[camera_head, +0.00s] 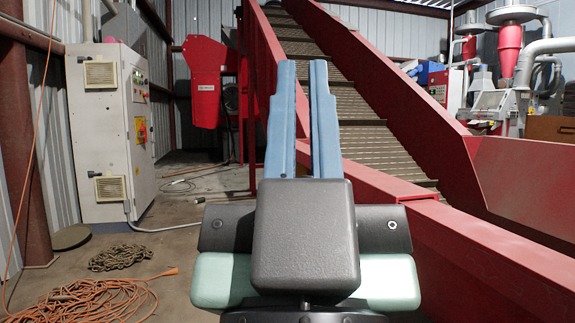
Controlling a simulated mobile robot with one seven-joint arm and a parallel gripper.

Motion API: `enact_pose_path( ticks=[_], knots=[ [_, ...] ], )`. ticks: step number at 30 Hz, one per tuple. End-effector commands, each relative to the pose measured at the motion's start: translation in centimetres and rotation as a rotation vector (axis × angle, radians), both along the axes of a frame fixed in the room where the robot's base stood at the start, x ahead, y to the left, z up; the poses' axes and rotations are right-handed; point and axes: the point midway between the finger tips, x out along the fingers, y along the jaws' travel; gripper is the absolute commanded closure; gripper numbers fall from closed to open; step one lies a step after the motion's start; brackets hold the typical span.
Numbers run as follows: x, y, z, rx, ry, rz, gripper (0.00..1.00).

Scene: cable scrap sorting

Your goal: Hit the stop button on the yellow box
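A small yellow plate or box (140,130) with a red part on it is on the right-hand side of a grey control cabinet (104,150) at the left. It is seen at a steep angle, and I cannot make out whether the red part is a stop button or a switch. Small buttons or lamps sit above it on the same side. My gripper (303,62) points forward in the middle of the view. Its two long blue fingers stand apart with a narrow empty gap between them. It is to the right of the cabinet and touches nothing visible.
A red conveyor (390,110) with high side walls fills the middle and right. A red machine (204,82) stands behind the cabinet. An orange cable (95,300) and a chain (120,257) lie on the floor at front left. Some concrete floor (185,215) is clear right of the cabinet.

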Motion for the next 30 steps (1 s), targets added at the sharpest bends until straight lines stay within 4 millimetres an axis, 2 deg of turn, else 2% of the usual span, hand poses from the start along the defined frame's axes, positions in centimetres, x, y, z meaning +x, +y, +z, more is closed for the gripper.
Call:
enact_pose_path(
  ticks=[1, 18, 21, 24, 30],
  knots=[
    [0.0, 0.0, 3.5, 0.001, -0.001, 0.001, 1.0],
    [0.0, 0.0, 22.8, 0.006, 0.0, 0.008, 1.0],
    [0.0, 0.0, 24.9, 0.007, 0.0, 0.009, 1.0],
    [0.0, 0.0, 25.8, 0.008, 0.001, 0.009, 1.0],
    [0.0, 0.0, 25.5, 0.008, 0.001, 0.009, 1.0]
  ],
)
